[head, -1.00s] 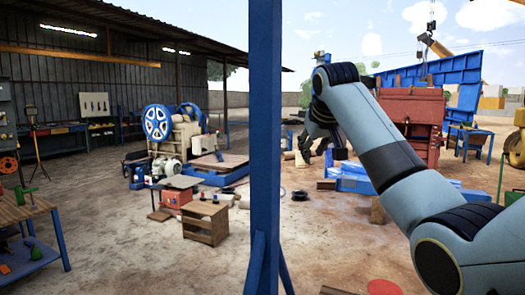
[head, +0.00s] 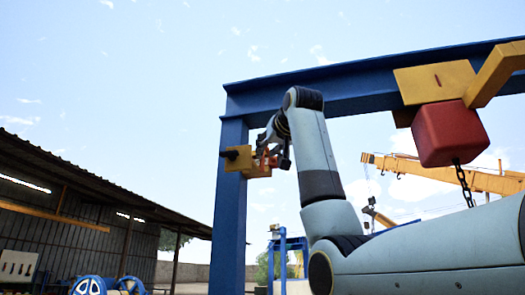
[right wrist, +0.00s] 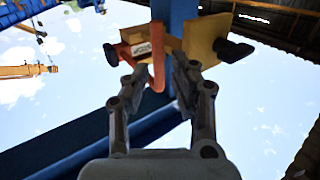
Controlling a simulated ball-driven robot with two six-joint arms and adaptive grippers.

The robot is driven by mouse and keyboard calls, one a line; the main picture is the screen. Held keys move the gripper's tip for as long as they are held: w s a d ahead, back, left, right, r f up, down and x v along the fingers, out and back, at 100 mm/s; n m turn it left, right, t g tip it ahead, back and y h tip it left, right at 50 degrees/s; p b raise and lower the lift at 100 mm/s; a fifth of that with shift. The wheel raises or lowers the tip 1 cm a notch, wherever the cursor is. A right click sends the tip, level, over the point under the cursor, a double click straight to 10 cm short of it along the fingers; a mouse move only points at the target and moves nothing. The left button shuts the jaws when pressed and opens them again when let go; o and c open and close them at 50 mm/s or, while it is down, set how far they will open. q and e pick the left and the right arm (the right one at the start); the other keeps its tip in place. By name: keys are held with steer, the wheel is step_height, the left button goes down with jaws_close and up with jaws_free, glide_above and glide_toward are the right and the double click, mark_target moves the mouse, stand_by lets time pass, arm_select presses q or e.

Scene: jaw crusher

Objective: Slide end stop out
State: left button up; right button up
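The end stop (head: 239,158) is a yellow block with a dark knob, at the left end of the blue overhead beam (head: 330,92), by the top of the blue post. In the right wrist view the end stop (right wrist: 203,35) shows yellow plates, dark knobs on both sides and an orange-red part (right wrist: 157,62) hanging down. My right gripper (head: 276,152) is raised beside it. In the right wrist view its fingers (right wrist: 160,85) are apart, with the orange-red part between the tips; I cannot tell whether they touch it. My left gripper is not in view.
A yellow trolley (head: 435,80) sits on the beam to the right, with a red block (head: 449,133) and a dark chain (head: 463,183) hanging below. The blue post (head: 229,215) stands left of my right arm. A shed (head: 70,200) is at the lower left. Open sky surrounds the beam.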

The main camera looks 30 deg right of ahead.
steer(key=p+x, duration=0.1)
steer(key=x, duration=0.3)
steer(key=shift+d+p, duration=0.1)
steer(key=shift+p, duration=0.2)
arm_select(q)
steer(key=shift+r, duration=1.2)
arm_select(e)
jaws_close()
